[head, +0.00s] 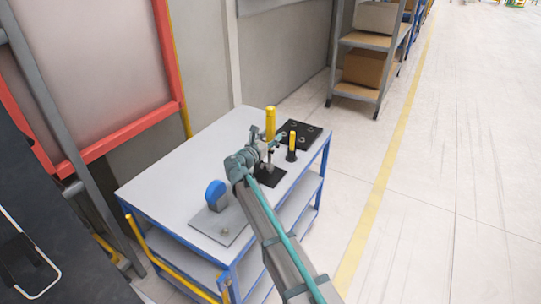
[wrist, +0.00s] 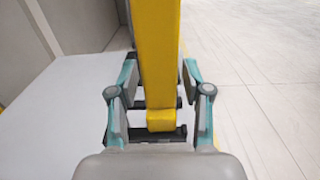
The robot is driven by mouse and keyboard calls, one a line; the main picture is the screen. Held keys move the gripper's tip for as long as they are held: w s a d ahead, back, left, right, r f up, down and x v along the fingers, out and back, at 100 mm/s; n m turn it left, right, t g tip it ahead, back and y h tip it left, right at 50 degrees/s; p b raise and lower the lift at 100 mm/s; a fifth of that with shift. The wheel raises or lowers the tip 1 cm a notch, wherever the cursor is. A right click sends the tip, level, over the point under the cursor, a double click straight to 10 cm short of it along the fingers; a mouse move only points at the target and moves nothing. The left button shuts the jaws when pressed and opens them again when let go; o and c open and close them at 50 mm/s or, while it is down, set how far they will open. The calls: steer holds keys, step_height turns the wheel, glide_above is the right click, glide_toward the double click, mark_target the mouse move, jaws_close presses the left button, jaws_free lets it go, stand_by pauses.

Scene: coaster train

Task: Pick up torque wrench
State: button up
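A tall yellow handle, which I take to be the torque wrench's (head: 270,122), stands upright near the far end of the cart in the head view. A grey part shows below it over a black plate (head: 270,177). In the wrist view a yellow bar (wrist: 159,55) runs down between the two fingers of my gripper (wrist: 159,95), which lie close on both sides of it. My gripper is at the handle's lower part in the head view (head: 264,146). Whether its pads touch the bar is not clear.
The white-topped blue cart (head: 165,170) bears a shorter yellow-and-black tool (head: 292,146), a dark plate (head: 303,134) and a blue round item (head: 215,194) on a grey plate. Shelving with boxes (head: 365,68) stands behind. The floor at right is clear.

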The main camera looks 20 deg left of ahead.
mark_target(270, 130)
jaws_close()
steer(key=shift+r, duration=0.15)
steer(key=shift+r+b, duration=0.6)
steer(key=shift+r, duration=0.95)
steer(key=shift+d+r, duration=0.1)
steer(key=shift+d, duration=0.05)
steer(key=s+d+b, duration=0.3)
steer(key=d+b, duration=0.1)
steer(key=d, duration=1.3)
steer(key=shift+d, duration=0.2)
steer(key=shift+c, duration=1.4)
jaws_free()
jaws_close()
